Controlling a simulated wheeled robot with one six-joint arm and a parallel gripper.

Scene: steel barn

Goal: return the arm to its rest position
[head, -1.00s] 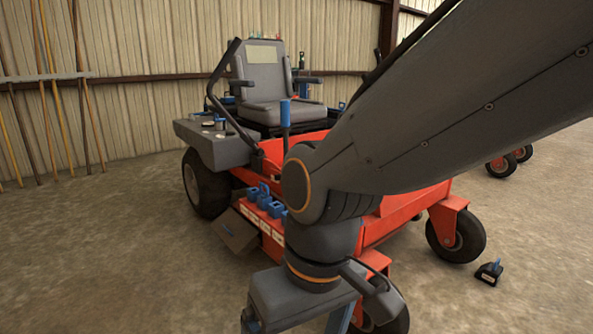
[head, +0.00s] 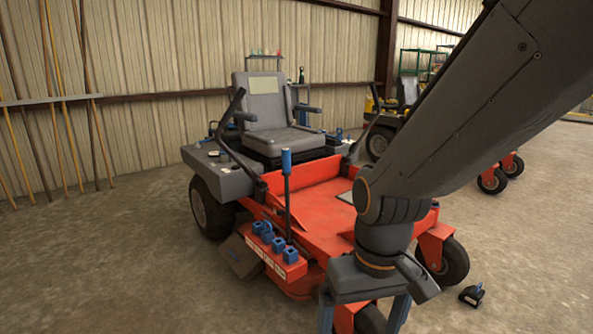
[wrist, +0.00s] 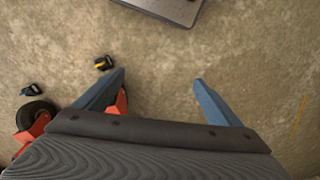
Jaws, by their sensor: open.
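My arm reaches in from the upper right of the head view. My gripper (head: 362,318) hangs at the bottom, in front of the red mower (head: 330,208), with its fingertips cut off by the frame edge. In the wrist view my gripper (wrist: 160,85) shows two blue-grey fingers spread wide. It is open, with only bare floor between the fingers. It holds nothing.
The mower has a grey seat (head: 268,105), an upright blue-handled lever (head: 287,190) and several blue blocks (head: 272,238) on its front edge. A cardboard box (head: 238,256) leans beside it. A small black object (head: 472,295) lies on the floor at right. Open floor (head: 100,270) lies left.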

